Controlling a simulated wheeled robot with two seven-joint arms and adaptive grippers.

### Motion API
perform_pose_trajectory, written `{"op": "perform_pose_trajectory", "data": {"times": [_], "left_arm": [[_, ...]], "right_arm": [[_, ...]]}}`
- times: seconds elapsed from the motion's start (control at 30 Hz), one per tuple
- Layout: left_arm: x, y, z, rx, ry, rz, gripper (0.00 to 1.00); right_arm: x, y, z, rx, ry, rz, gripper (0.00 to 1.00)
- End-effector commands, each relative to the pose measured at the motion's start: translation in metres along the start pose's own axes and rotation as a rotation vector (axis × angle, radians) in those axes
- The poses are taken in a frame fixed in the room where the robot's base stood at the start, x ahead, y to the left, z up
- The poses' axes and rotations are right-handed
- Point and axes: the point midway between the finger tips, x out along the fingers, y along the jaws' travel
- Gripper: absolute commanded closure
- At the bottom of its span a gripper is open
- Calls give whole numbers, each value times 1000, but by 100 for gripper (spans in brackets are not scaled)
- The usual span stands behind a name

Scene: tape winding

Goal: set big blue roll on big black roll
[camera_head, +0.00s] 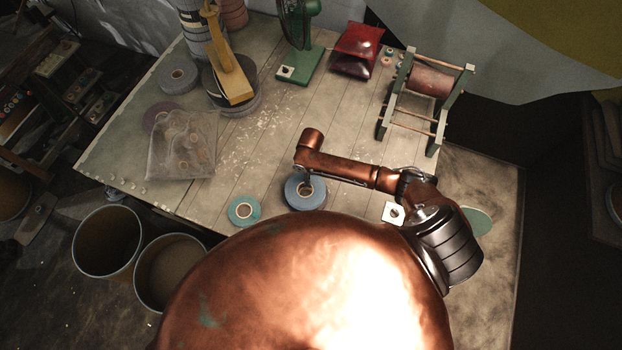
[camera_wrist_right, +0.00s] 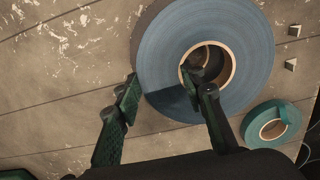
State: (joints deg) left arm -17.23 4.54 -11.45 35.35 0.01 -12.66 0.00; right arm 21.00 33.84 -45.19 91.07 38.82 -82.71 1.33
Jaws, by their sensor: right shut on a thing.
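The big blue roll (camera_head: 304,192) is at the front middle of the table, lying flat; I cannot tell whether it is clear of the tabletop. In the right wrist view, my right gripper (camera_wrist_right: 161,84) is shut on the blue roll (camera_wrist_right: 245,50): one finger is outside its rim, the other in its core. In the head view the fingers are mostly hidden by my arm. A dark grey roll (camera_head: 178,76), likely the big black roll, lies flat at the back left of the table, well away from my gripper. My left gripper is not in view.
A teal roll (camera_head: 243,210) lies just left of the blue roll. A clear bag (camera_head: 181,147) and a yellow-armed device (camera_head: 232,75) stand near the dark roll. A green fan (camera_head: 297,55) and a winding frame (camera_head: 428,92) are farther right. The table's middle is open.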

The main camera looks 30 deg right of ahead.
Motion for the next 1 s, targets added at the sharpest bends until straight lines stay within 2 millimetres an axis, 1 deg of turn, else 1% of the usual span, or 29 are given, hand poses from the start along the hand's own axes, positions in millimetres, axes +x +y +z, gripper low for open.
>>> {"op": "perform_pose_trajectory", "data": {"times": [0.1, 0.23, 0.53, 1.0], "left_arm": [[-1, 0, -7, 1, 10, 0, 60], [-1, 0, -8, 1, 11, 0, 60], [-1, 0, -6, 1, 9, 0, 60], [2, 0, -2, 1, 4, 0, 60]], "right_arm": [[17, 1, 0, 2, -1, -1, 99], [29, 2, 0, 1, 1, 2, 99], [31, 2, 0, 0, 1, 2, 99], [43, 1, 0, 0, 1, 1, 99]]}}
